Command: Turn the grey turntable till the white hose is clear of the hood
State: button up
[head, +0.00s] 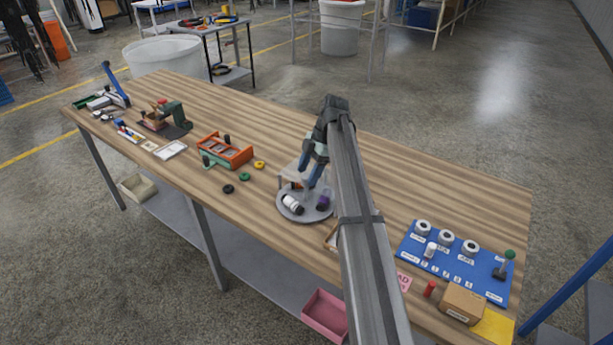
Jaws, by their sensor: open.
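The grey turntable (307,216) is a round disc on the wooden workbench, left of my arm. A white rolled item with dark ends (292,204), apparently the white hose, lies at its front left. A purple item (323,202) is at its right, and something orange shows farther back. A pale, see-through cover (289,173), apparently the hood, stands over the back of the disc. My gripper (305,186) is open and points down over the disc, partly hiding the hood. I cannot tell whether it touches anything, or how much of the white hose is under the hood.
Left of the turntable are green, black and yellow rings (244,177) and an orange tray (238,156). A blue board (456,262) with white rolls and a cardboard box (463,304) are at the right. The bench behind the turntable is mostly clear.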

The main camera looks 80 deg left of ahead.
jog(key=shift+x, duration=1.1)
grip_shut()
